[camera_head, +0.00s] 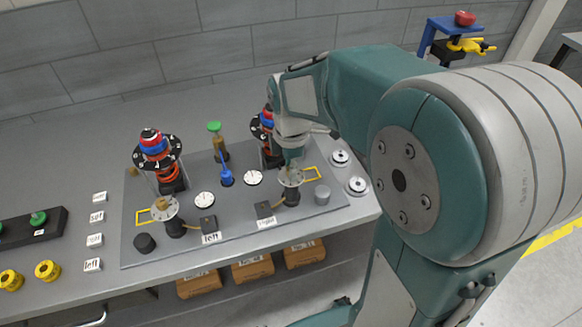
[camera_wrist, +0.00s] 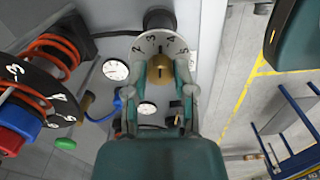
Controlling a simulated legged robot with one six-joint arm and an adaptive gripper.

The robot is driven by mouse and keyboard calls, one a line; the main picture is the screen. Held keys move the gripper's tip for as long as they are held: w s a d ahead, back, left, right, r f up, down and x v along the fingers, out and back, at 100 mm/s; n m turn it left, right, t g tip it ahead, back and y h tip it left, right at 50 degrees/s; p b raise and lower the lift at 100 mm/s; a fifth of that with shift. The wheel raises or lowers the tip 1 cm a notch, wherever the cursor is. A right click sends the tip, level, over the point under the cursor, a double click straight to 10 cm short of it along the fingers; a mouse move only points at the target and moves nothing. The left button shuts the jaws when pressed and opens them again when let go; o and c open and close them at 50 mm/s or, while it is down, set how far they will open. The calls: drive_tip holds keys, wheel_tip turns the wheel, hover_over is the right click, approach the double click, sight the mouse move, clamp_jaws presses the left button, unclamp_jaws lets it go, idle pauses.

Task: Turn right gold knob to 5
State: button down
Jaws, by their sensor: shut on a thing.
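The right gold knob (camera_wrist: 160,70) sits on a pale round dial (camera_wrist: 160,43) marked with numbers including 2, 3, 4 and 5. My gripper (camera_wrist: 160,66) is shut on the knob, one finger on each side. The knob's pointer mark cannot be made out clearly. In the head view the right dial (camera_head: 292,179) stands on a dark post near the "right" label (camera_head: 267,222). My gripper (camera_head: 290,163) comes down on it from above and largely hides the knob. The left gold knob (camera_head: 164,203) stands apart on its own dial.
The panel also carries a blue lever (camera_head: 226,177), a green-topped post (camera_head: 214,128), white gauges (camera_head: 204,199), and a ringed red-and-blue stack (camera_head: 155,145) at left. Another such stack (camera_head: 262,126) stands close behind my gripper. Brown boxes (camera_head: 253,269) lie below the table.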

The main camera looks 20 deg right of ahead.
drive_tip(key=m, duration=0.6)
drive_tip(key=shift+m, duration=0.3)
drive_tip(key=m, duration=0.5)
drive_tip(key=shift+m, duration=0.3)
drive_tip(key=c, duration=0.6)
unclamp_jaws()
drive_tip(key=shift+r, duration=3.5)
